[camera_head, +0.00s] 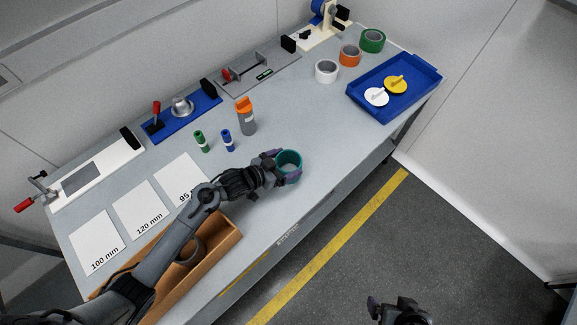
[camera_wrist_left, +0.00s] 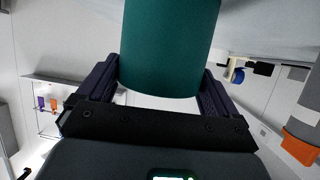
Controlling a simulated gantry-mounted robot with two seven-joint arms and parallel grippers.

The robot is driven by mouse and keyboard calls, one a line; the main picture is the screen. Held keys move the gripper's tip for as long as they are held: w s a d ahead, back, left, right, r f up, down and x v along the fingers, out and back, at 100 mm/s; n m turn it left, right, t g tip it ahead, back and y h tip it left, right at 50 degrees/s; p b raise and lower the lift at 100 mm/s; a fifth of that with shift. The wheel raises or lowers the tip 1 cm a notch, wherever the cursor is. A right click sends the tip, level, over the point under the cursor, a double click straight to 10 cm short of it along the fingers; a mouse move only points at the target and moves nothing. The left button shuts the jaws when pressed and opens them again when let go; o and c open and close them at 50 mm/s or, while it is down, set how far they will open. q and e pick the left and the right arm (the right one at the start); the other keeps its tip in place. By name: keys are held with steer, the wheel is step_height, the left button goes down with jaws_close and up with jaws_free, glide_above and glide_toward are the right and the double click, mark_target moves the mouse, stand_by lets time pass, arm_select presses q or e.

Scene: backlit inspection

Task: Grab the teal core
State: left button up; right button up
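The teal core (camera_head: 289,158) is a hollow ring or tube near the front edge of the table. My left gripper (camera_head: 282,166) has one finger on each side of it. In the left wrist view the teal core (camera_wrist_left: 170,45) fills the space between the two dark fingers, which appear to touch its sides. I cannot tell whether the core rests on the table or is slightly raised. My right gripper (camera_head: 400,310) shows at the bottom edge, away from the table, and its fingers are unclear.
A wooden tray (camera_head: 226,250) holding a dark ring lies under my left arm. Green (camera_head: 202,142) and blue (camera_head: 227,141) small cylinders and an orange-capped bottle (camera_head: 246,117) stand behind the gripper. Tape rolls (camera_head: 349,55) and a blue tray (camera_head: 420,92) are to the right.

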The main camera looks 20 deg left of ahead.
arm_select(q)
steer(key=c, duration=0.5)
steer(key=shift+r, duration=0.15)
